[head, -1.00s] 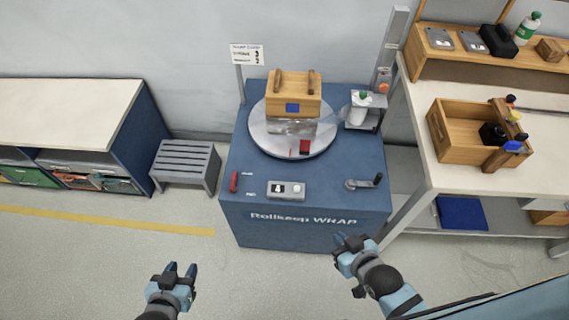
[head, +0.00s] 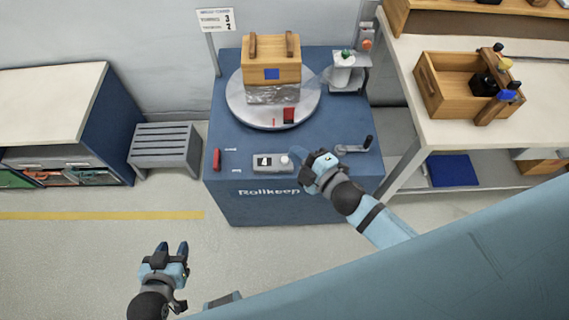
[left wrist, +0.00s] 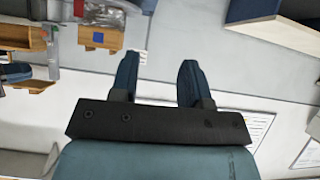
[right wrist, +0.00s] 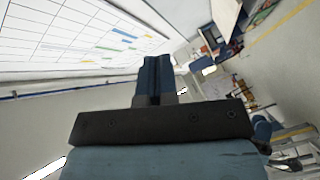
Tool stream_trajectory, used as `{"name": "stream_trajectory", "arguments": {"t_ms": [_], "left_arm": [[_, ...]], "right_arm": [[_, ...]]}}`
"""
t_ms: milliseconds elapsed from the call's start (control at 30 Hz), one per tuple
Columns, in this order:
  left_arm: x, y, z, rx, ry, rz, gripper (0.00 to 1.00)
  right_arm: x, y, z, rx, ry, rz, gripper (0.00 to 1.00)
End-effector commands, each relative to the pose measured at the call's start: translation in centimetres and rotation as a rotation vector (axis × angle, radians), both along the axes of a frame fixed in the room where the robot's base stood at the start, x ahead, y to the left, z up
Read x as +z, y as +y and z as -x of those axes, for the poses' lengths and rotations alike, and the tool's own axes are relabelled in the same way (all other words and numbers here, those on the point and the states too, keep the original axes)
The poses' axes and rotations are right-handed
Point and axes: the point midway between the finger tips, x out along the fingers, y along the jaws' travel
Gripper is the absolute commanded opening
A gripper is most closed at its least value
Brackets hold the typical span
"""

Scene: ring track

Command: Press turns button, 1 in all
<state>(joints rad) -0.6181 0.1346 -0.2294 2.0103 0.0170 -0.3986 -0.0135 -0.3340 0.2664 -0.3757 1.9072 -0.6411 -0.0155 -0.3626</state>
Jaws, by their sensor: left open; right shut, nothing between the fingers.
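The grey control box (head: 275,162) sits on the front of the blue wrapping machine (head: 265,208). It has a small display (head: 264,161) that seems to read 4 and a pale round button (head: 285,160) at its right. My right gripper (head: 310,159) is shut and empty, its tips just right of the button. I cannot tell whether they touch it. It also shows closed in the right wrist view (right wrist: 155,65). My left gripper (head: 174,252) is open and empty over the floor in front of the machine, also open in the left wrist view (left wrist: 157,68).
A wooden crate (head: 271,60) with film around its lower part stands on the turntable (head: 240,104). A red lever (head: 216,159) lies left of the box, a crank (head: 355,146) right. A bench (head: 160,135) stands left; a white table (head: 400,75) with another crate stands right.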

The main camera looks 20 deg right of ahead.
Motion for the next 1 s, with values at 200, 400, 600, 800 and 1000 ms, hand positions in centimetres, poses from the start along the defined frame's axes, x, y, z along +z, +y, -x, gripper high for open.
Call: {"name": "stream_trajectory", "arguments": {"t_ms": [200,400,600,800,1000], "left_arm": [[-5.2,-0.4,-0.4,0.004,0.008,0.015,0.43],[-8.3,-0.7,-0.5,0.007,0.019,0.029,0.43],[-9.8,-1.0,-0.7,0.013,0.026,0.041,0.43],[-9.7,-1.2,-0.9,0.016,0.020,0.049,0.43],[-9.7,-1.1,-0.9,0.015,0.022,0.048,0.43]], "right_arm": [[-1.6,5.4,-4.6,0.445,-0.745,0.836,0.00],[-7.6,5.4,-7.6,0.862,-1.308,1.578,0.00],[-11.7,1.1,-11.3,1.204,-1.578,2.066,0.00],[-12.4,-0.9,-12.8,1.336,-1.638,2.218,0.00],[-12.4,-0.9,-12.8,1.337,-1.639,2.221,0.00]]}}
